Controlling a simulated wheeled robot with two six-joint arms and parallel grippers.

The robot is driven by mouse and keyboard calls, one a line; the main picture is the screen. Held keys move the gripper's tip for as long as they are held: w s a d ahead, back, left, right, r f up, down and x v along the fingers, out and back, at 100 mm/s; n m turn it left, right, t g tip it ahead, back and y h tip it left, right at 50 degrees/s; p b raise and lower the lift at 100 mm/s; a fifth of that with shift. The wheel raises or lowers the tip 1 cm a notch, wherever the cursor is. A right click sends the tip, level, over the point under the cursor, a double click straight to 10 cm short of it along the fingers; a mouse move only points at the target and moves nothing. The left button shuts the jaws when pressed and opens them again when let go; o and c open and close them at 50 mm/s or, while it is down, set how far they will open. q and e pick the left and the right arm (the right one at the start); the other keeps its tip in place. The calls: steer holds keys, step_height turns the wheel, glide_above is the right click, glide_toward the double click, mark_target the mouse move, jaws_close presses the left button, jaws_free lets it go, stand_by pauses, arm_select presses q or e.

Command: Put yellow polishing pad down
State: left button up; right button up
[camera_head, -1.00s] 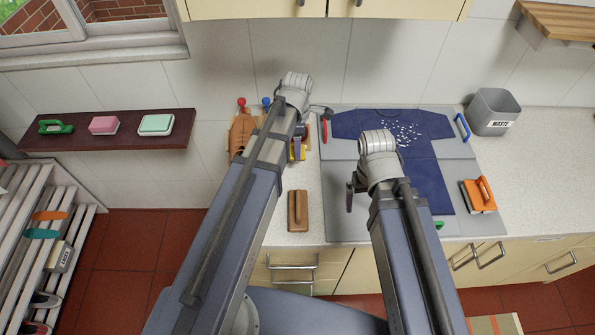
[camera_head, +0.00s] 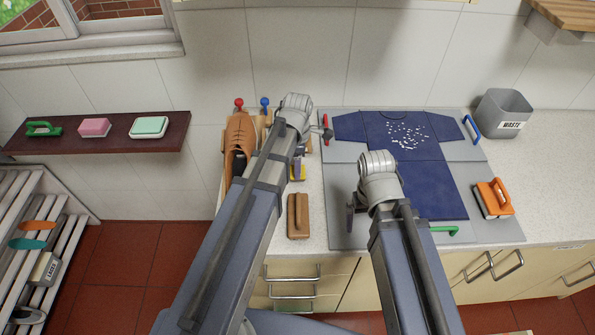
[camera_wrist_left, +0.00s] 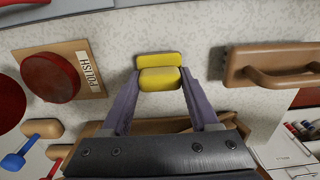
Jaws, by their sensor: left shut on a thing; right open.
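The yellow polishing pad (camera_wrist_left: 160,78) is between the fingers of my left gripper (camera_wrist_left: 161,84) in the left wrist view. My left gripper is shut on it, above the pale speckled counter. I cannot tell whether the pad touches the counter. In the head view the pad (camera_head: 298,172) shows only partly beside my left arm, left of the grey board. My right gripper (camera_head: 351,212) is open over the left part of the grey board and holds nothing that I can see.
A brown wooden block with a handle (camera_head: 298,216) lies near the counter's front edge, right of the pad in the wrist view (camera_wrist_left: 275,66). A red disc on a "POLISH" plate (camera_wrist_left: 50,77) is to its left. A blue shirt (camera_head: 425,180) and orange brush (camera_head: 493,198) are right.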

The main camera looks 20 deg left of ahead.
arm_select(q)
steer(key=shift+f, duration=0.55)
arm_select(e)
steer(key=shift+f, duration=0.6)
arm_select(q)
steer(key=shift+r, duration=0.15)
arm_select(e)
steer(key=shift+r, duration=0.15)
arm_select(q)
steer(key=o, duration=1.2)
steer(key=shift+f, duration=0.2)
steer(key=shift+r, duration=0.15)
step_height(320, 180, up, 12)
steer(key=p, duration=1.2)
arm_select(e)
step_height(320, 180, up, 12)
